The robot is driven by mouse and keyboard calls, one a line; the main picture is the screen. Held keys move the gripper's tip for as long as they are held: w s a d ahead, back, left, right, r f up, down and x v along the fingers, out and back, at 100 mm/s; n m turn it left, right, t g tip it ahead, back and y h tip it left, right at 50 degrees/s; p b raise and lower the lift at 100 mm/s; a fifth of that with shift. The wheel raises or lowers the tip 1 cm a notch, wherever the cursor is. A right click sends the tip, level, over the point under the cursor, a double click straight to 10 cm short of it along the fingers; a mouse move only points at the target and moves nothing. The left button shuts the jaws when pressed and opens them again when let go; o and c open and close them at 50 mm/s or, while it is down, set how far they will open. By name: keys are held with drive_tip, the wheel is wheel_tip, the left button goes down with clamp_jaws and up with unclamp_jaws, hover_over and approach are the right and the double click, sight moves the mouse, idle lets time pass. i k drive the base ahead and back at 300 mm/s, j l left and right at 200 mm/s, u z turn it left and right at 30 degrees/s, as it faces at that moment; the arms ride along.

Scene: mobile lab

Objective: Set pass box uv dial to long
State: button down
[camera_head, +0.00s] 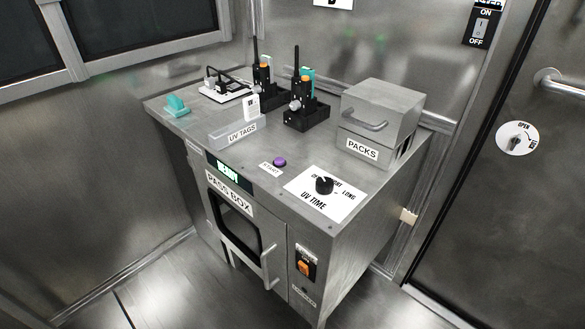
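The pass box (330,248) is a grey metal cabinet in the middle of the head view. The UV dial (324,185) is a small black knob on a white plate marked UV TIME (313,203), at the front right of the cabinet top. The word LONG shows to the right of the knob. Part of the lettering behind the knob is hidden. The knob's pointer is too small to tell which mark it faces. My gripper is not in view.
A purple START button (280,162) sits left of the dial plate. A metal PACKS box (380,112) with a handle stands behind it. Black radios (304,108) in chargers and a UV TAGS holder (238,133) stand further back. The front door handle (268,267) sticks out.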

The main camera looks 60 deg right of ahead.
sight(324, 185)
drive_tip(key=z, duration=0.4)
drive_tip(key=i+z, duration=0.15)
drive_tip(key=z, duration=0.6)
drive_tip(key=i+z, duration=0.15)
drive_tip(key=z, duration=0.25)
